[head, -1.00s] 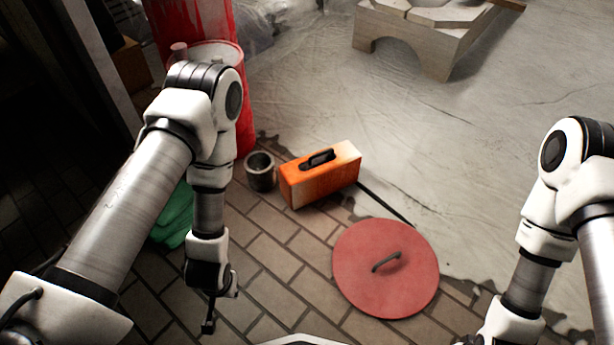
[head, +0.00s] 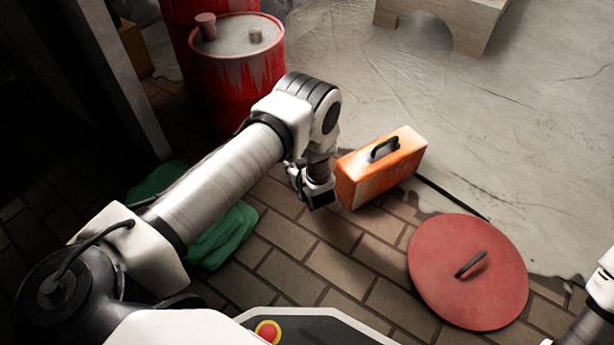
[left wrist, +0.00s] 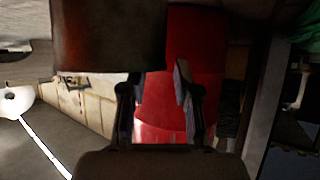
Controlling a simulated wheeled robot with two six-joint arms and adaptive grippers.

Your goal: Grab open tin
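My left gripper (head: 312,188) is low over the bricks, just left of the orange box. In the head view the open tin is hidden behind my left arm. My left gripper's fingers (left wrist: 158,88) are apart there. One finger's tip ends at the object's edge, and the other lies beside its right side. I cannot tell whether they touch it. My right gripper is out of view; only part of that arm shows at the right edge.
The orange box (head: 372,180) with a black handle stands right beside my left gripper. A red drum (head: 240,85) stands behind my left arm. A round red lid (head: 440,280) lies on the bricks at right. Green cloth (head: 222,240) lies under my left arm.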

